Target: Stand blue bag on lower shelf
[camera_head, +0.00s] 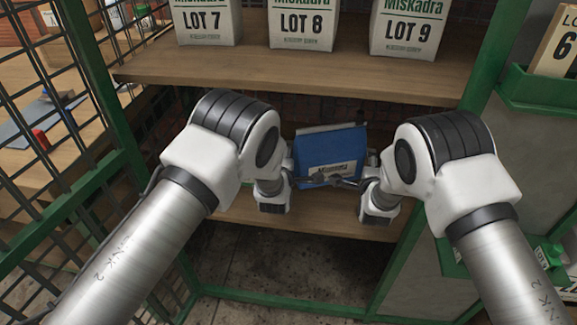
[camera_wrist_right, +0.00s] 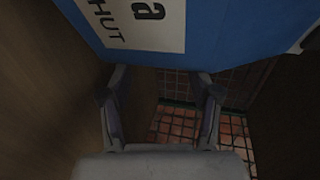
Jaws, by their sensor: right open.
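The blue bag (camera_head: 330,146) is at the lower shelf (camera_head: 325,228), roughly upright and slightly tilted in the picture, with a white label on its front. Its bottom edge is partly hidden, so I cannot tell whether it rests on the shelf. My left gripper (camera_head: 312,180) is at the bag's lower left front; its jaw state is unclear. My right gripper (camera_head: 345,182) is at the lower right front. In the right wrist view the right gripper (camera_wrist_right: 160,80) is open, its fingertips close to the blue bag (camera_wrist_right: 225,35), with nothing visible between the fingers.
The upper shelf (camera_head: 270,75) above holds white bags marked LOT 7 (camera_head: 207,22), LOT 8 (camera_head: 302,25) and LOT 9 (camera_head: 405,28). Green posts and a mesh panel (camera_head: 60,140) bound the left. A green holder (camera_head: 540,90) stands right. The lower shelf's front strip looks bare.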

